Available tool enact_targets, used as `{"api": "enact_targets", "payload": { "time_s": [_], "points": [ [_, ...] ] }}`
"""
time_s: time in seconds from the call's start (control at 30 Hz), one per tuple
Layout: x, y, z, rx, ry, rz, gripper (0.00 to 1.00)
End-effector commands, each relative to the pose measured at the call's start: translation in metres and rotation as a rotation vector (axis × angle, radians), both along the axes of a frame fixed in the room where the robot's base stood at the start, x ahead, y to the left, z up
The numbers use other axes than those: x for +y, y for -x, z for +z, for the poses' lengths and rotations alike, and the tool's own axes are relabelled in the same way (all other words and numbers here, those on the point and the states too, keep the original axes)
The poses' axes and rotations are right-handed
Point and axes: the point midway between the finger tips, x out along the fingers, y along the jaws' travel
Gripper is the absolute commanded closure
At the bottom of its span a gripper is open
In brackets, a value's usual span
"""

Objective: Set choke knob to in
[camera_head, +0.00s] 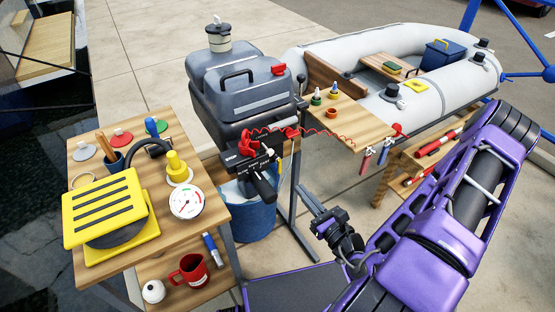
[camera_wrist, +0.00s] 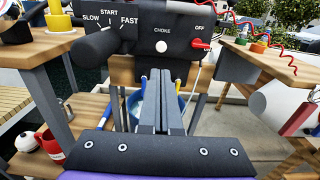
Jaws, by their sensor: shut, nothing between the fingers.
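The outboard motor's control panel (camera_wrist: 180,30) faces my gripper in the wrist view. A small round pale knob (camera_wrist: 162,46) sits on it under the word CHOKE. How far this knob stands out from the panel cannot be told. My gripper (camera_wrist: 160,72) is shut and empty, its fingertips just below the knob in the picture and apparently apart from it. In the head view my gripper (camera_head: 306,196) is to the lower right of the dark motor's control panel (camera_head: 248,158).
A red OFF switch (camera_wrist: 200,43) and a dark tiller grip (camera_wrist: 97,45) flank the choke knob. A blue bucket (camera_head: 252,218) stands below the motor. A wooden table with gauge (camera_head: 186,202) is left; an inflatable boat (camera_head: 310,60) is behind right.

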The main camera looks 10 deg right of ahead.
Motion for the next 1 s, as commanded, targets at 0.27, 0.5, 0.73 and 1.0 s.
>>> {"api": "enact_targets", "payload": {
  "time_s": [0.27,0.5,0.73,1.0],
  "points": [
    [0.009,-0.030,0.000,-0.001,-0.004,-0.009,1.00],
    [0.025,-0.080,-0.001,0.000,-0.002,-0.009,1.00],
    [0.037,-0.117,-0.001,0.001,-0.002,-0.009,1.00],
    [0.042,-0.133,-0.001,0.003,-0.002,-0.009,1.00]
  ]
}}
